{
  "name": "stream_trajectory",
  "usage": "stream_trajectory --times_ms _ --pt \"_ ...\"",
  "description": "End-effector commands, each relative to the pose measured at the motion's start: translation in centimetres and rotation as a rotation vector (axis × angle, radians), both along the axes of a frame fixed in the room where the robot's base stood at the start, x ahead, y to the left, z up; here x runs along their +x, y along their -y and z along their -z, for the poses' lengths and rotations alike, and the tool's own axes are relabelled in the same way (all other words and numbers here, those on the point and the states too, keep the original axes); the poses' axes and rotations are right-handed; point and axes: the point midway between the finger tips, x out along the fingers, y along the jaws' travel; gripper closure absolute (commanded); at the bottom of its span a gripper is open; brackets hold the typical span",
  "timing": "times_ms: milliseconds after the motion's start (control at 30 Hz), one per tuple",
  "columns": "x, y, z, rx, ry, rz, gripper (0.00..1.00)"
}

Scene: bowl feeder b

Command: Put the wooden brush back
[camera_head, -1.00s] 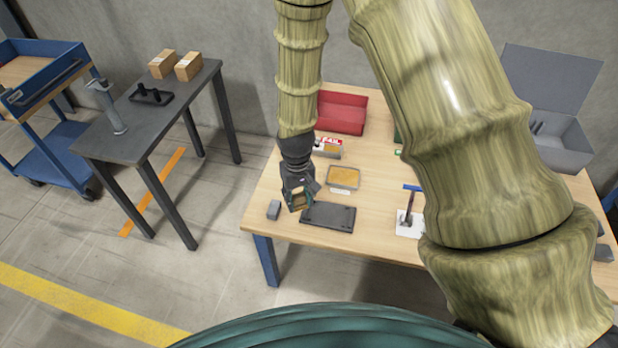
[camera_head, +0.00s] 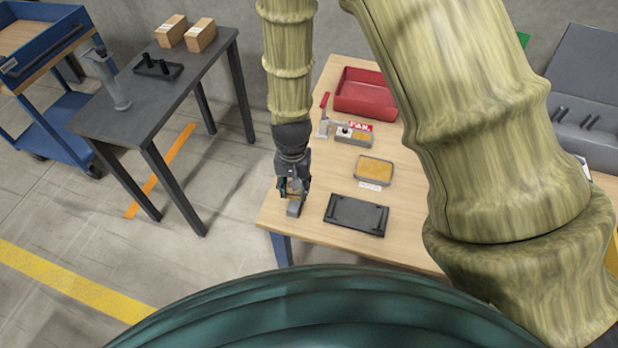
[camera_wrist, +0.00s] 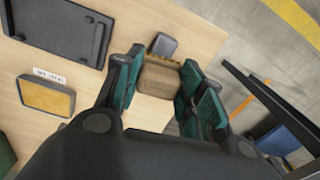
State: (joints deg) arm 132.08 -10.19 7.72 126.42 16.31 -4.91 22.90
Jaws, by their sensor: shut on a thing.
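The wooden brush (camera_wrist: 160,78) shows in the wrist view as a tan block between the teal fingers of my gripper (camera_wrist: 158,85). My gripper is shut on it. In the head view my gripper (camera_head: 293,190) hangs near the table's left edge, just behind a small grey block (camera_head: 294,209). That block also shows in the wrist view (camera_wrist: 164,45), just beyond the brush. I cannot tell whether the brush touches the block or the table. A dark flat tray (camera_head: 357,214) with raised ends lies to the right of my gripper, apart from it.
On the wooden table (camera_head: 310,232), a framed yellow pad (camera_head: 375,169), a small box with a red label (camera_head: 354,136) and a red bin (camera_head: 366,93) stand farther back. A grey side table (camera_head: 125,110) is to the left, across a floor gap.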

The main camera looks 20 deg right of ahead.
Motion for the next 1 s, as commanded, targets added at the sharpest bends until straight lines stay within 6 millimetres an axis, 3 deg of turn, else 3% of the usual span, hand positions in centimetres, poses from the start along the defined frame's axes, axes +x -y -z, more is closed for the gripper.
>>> stream_trajectory --times_ms 33,100,333,1000 --pt "-0.5 -0.4 1.2 -0.002 -0.002 0.037 0.80" --pt "-1.0 -0.9 1.6 -0.004 -0.003 0.081 0.80" --pt "-0.6 -0.7 1.9 -0.005 -0.002 0.138 0.80" --pt "10.2 6.6 3.0 -0.005 -0.002 0.134 0.80"
